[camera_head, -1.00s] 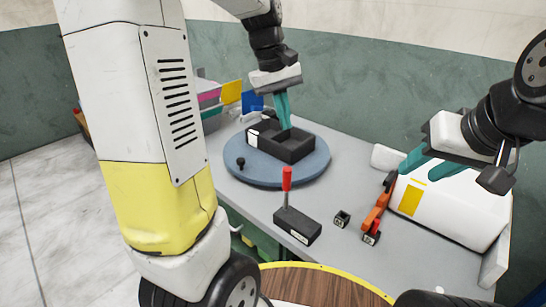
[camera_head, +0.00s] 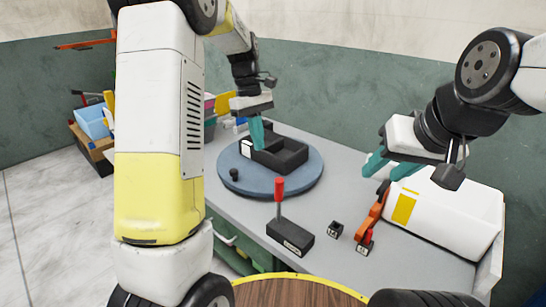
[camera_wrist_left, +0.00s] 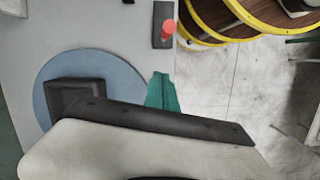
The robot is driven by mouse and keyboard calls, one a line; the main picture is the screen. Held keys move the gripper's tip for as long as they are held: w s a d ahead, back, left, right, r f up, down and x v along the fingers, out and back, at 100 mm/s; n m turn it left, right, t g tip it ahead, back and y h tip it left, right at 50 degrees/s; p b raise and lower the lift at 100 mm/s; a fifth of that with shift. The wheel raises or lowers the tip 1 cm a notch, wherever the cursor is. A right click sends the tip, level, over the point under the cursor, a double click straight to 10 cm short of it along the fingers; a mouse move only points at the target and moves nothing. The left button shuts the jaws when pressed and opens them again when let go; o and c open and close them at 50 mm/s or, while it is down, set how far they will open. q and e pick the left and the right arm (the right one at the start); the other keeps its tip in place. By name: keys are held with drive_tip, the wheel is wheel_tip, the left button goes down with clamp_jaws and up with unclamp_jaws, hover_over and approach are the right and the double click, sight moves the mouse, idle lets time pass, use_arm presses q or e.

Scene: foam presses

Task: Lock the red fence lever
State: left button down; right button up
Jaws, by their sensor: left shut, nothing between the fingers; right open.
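A red-handled lever (camera_head: 279,188) stands upright on a black block (camera_head: 290,237) at the table's near edge. In the left wrist view its red knob (camera_wrist_left: 168,30) shows above the fingers. My left gripper (camera_head: 257,145) is shut and empty, fingers pointing down, in front of the black tray's left side as seen from the head. In the left wrist view its fingertips (camera_wrist_left: 161,76) are apart from the lever, beside the turntable's edge. My right gripper (camera_head: 390,172) is open and empty near the white bin.
The black tray (camera_head: 280,157) sits on a round blue turntable (camera_head: 306,178). A white bin (camera_head: 450,218) stands at right.

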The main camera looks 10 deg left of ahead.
use_arm(q)
approach(279, 200)
drive_tip(key=w+a+f, duration=0.3)
drive_tip(key=w+f, duration=0.2)
drive_tip(key=shift+s+d+r, duration=0.1)
drive_tip(key=shift+s+d, duration=1.05)
drive_tip(key=shift+s, duration=0.3)
